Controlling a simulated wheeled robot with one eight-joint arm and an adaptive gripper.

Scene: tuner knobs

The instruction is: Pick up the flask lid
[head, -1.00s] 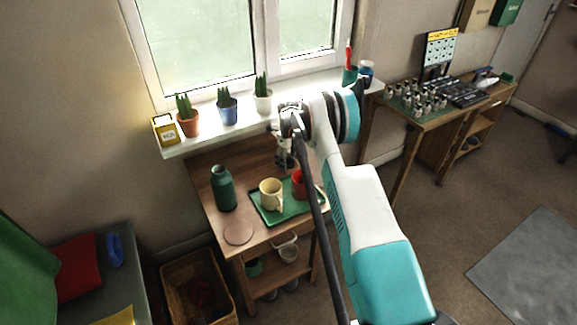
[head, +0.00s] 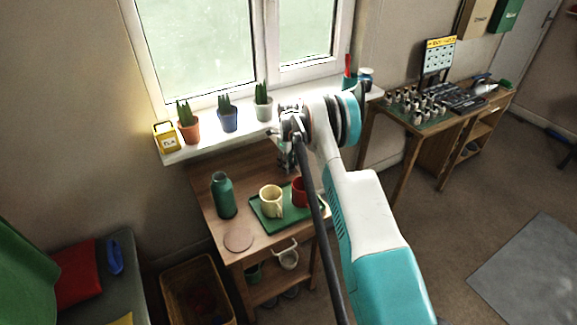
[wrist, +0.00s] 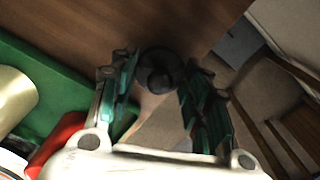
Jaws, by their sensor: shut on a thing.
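The flask lid (wrist: 158,70), a dark round piece with a raised knob, sits between the fingers of my gripper (wrist: 160,82) in the wrist view. The teal-padded fingers are closed on its sides. In the head view my gripper (head: 287,158) is over the back right of the small wooden table, behind the green tray; the lid cannot be made out there. The lid shows against the table's edge, and I cannot tell how high it is above the top. The green flask (head: 222,196) stands upright on the table's left side, apart from my gripper.
The green tray (head: 262,222) holds a cream mug (head: 270,199) and a red mug (head: 299,193), close to my gripper. A round coaster (head: 238,236) lies at the front left. Potted cacti line the windowsill (head: 208,140) behind. Floor shows beyond the table's right edge.

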